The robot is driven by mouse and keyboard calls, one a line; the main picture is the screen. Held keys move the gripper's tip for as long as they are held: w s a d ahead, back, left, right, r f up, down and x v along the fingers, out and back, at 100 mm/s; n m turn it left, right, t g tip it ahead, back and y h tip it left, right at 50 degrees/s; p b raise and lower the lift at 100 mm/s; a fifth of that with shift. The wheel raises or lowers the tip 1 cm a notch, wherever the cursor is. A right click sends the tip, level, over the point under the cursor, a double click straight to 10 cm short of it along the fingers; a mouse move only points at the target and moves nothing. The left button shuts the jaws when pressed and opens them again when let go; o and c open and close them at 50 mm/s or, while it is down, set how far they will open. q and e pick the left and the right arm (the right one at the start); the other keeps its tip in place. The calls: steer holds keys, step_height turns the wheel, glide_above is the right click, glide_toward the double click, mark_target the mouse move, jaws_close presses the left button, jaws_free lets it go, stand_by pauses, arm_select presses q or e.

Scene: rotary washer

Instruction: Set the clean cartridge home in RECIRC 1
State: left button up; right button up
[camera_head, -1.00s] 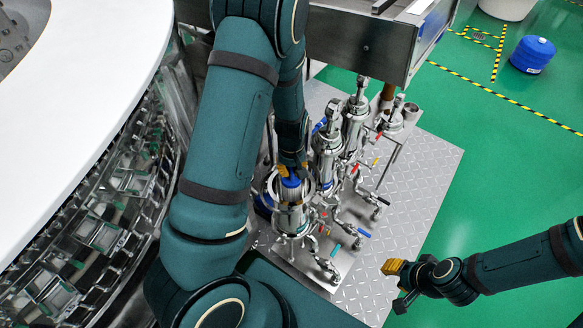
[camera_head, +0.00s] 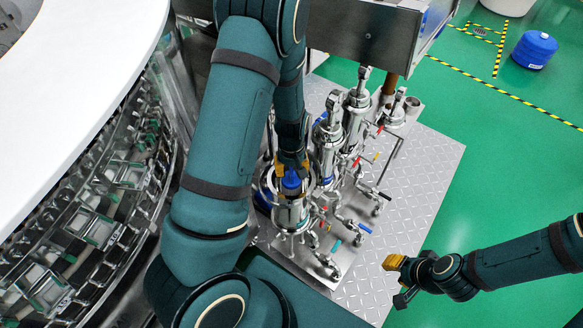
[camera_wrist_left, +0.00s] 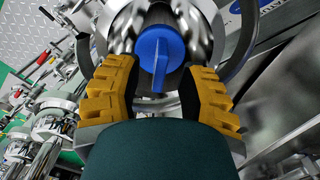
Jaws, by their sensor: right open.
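A blue cap with a raised fin (camera_head: 292,179) sits at the top of the nearest steel housing (camera_head: 290,214). I cannot read a RECIRC label or tell how deep a cartridge body sits, as it is hidden. My left gripper (camera_head: 292,163) reaches down over the cap. In the left wrist view the blue cap (camera_wrist_left: 160,48) lies between its yellow-backed fingers, its fin standing between the pads with narrow gaps beside it. I cannot tell whether the fingertips grip the cap's sides. My right gripper (camera_head: 398,280) is open and empty, away at the lower right.
More steel housings (camera_head: 328,148) with coloured valve handles stand behind in a row. The steel machine body (camera_head: 362,40) rises beyond, and a rotary carousel (camera_head: 85,225) is at left. The diamond plate (camera_head: 385,250) is bare at right. A blue tank (camera_head: 534,50) stands on the green floor.

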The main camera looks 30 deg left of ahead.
arm_select(q)
step_height(320, 180, up, 12)
stand_by(0.7)
stand_by(0.7)
